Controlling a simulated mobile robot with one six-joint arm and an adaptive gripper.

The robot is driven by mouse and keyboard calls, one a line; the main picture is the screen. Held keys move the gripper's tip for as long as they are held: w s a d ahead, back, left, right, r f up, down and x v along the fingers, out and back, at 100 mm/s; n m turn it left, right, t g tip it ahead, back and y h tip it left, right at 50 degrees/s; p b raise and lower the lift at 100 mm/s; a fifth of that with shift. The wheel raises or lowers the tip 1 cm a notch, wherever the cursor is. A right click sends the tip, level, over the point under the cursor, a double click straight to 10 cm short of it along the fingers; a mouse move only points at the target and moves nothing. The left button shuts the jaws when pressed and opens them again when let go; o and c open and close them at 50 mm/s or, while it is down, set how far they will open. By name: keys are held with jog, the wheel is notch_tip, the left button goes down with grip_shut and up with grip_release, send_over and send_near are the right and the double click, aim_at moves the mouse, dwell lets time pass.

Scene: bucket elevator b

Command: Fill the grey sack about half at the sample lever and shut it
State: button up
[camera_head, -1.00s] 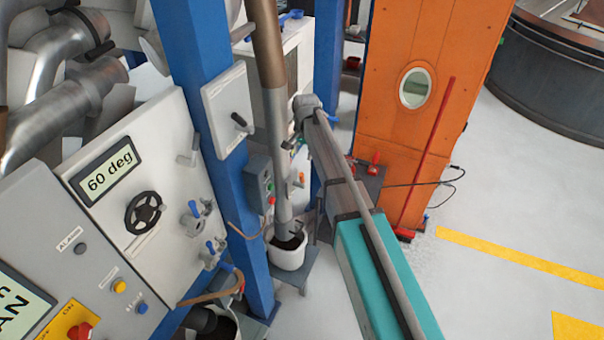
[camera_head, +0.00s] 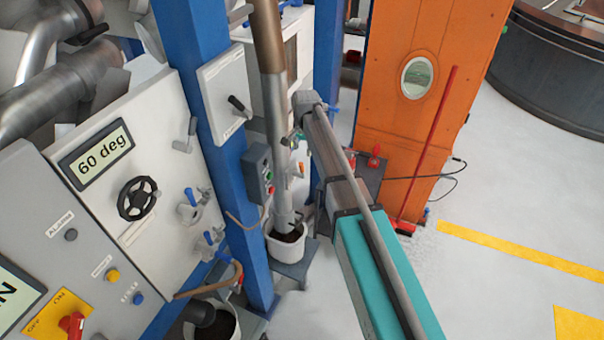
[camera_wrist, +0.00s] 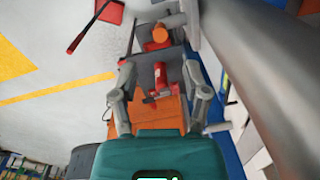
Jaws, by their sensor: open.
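I cannot make out the grey sack in either view. In the wrist view my gripper (camera_wrist: 160,72) has its fingers spread apart with nothing held between them. A small red object (camera_wrist: 160,76) and an orange round-topped object (camera_wrist: 161,34) show beyond them on a dark stand. In the head view my arm hides most of the gripper. A tall grey-brown pipe (camera_head: 275,110) stands left of the arm's end, with small fittings beside it. One has an orange tip (camera_head: 301,168); I cannot tell whether it is the sample lever.
A white bucket (camera_head: 285,247) with dark contents stands under the pipe. Blue posts (camera_head: 215,130) and a control panel with a handwheel (camera_head: 138,198) are on the left. An orange cabinet (camera_head: 410,130) stands behind my arm. A red-handled broom (camera_head: 430,150) leans there. The right floor is clear.

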aim_at(301, 169)
jog(key=shift+w+a+f+b, duration=0.1)
jog(key=shift+f+b, duration=2.35)
jog(key=shift+f, duration=0.15)
jog(key=shift+w+a+f+b, duration=0.1)
jog(key=shift+f+b, duration=2.35)
jog(key=shift+f, duration=0.15)
grip_shut()
jog(key=shift+s, duration=0.1)
